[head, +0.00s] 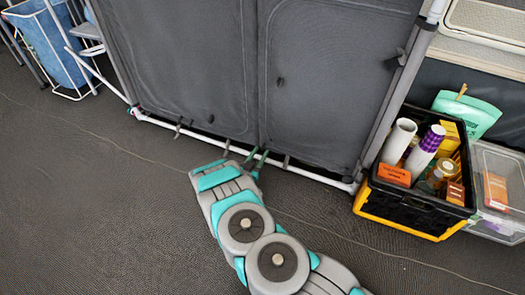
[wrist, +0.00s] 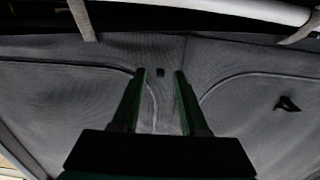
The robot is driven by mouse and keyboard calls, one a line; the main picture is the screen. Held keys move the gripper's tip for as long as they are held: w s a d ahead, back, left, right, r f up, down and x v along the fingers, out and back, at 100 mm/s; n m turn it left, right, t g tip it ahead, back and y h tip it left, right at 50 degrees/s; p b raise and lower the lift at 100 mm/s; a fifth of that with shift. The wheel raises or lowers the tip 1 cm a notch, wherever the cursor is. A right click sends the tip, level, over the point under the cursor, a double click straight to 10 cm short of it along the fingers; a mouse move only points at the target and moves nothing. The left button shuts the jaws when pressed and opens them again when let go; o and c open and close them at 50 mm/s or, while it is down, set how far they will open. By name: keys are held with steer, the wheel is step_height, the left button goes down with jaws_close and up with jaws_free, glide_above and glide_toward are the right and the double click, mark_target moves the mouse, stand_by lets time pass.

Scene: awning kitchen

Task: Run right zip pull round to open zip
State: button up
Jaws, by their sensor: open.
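The dark grey fabric cupboard front has a left panel (head: 180,60) and a right panel (head: 325,85), each outlined by a zip. A small dark tab (head: 281,82) that looks like a zip pull hangs on the right panel; another (head: 211,118) is low on the left panel. My gripper (head: 257,155) is at the bottom of the middle seam, below both. In the wrist view my gripper (wrist: 160,74) is open, with a small dark tab (wrist: 160,72) between the fingertips in the picture. I cannot tell whether they touch it. Another dark tab (wrist: 287,104) is at right.
A white bottom bar (head: 300,175) crosses just by my gripper; it spans the top of the wrist view (wrist: 250,10). A black and yellow crate (head: 410,212) and a clear bin (head: 497,190) stand at right. The floor (head: 90,215) at left is clear.

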steer(key=shift+x, duration=0.95)
jaws_close()
stand_by(0.8)
